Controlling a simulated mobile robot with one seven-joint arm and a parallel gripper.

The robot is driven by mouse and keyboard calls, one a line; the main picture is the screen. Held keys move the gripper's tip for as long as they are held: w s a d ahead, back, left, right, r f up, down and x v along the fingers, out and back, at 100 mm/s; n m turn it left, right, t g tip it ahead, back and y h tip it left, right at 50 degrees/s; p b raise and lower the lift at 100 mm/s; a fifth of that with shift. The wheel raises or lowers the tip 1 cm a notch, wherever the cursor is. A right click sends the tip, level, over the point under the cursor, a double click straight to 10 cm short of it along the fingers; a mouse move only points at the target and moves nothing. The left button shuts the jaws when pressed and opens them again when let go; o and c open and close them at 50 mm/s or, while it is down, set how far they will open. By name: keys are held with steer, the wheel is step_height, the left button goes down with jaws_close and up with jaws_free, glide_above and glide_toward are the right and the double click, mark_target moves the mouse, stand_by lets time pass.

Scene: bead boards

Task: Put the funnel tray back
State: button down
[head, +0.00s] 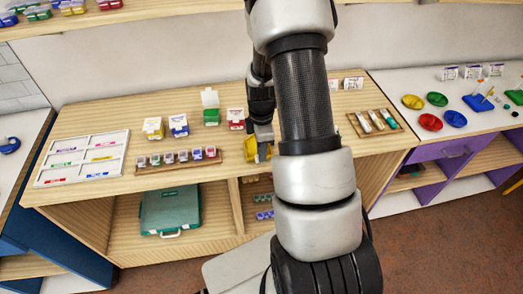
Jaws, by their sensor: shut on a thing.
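My gripper (263,133) is over the wooden shelf unit's top, near its front edge, just left of my arm. It is shut on a yellow piece (251,148), which looks like the funnel tray. The piece seems tilted, and its right part is hidden behind my gripper and arm. I cannot tell whether it touches the wooden top.
A rack of small lidded boxes (176,159) lies left of my gripper, with several upright boxes (179,125) behind. A white sorting board (82,158) lies far left. A wooden tray with tubes (376,123) lies right of my arm. Coloured dishes (430,122) stand on the right counter.

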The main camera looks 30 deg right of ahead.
steer(key=shift+f, duration=0.25)
steer(key=c, duration=1.8)
jaws_free()
steer(key=shift+r, duration=0.1)
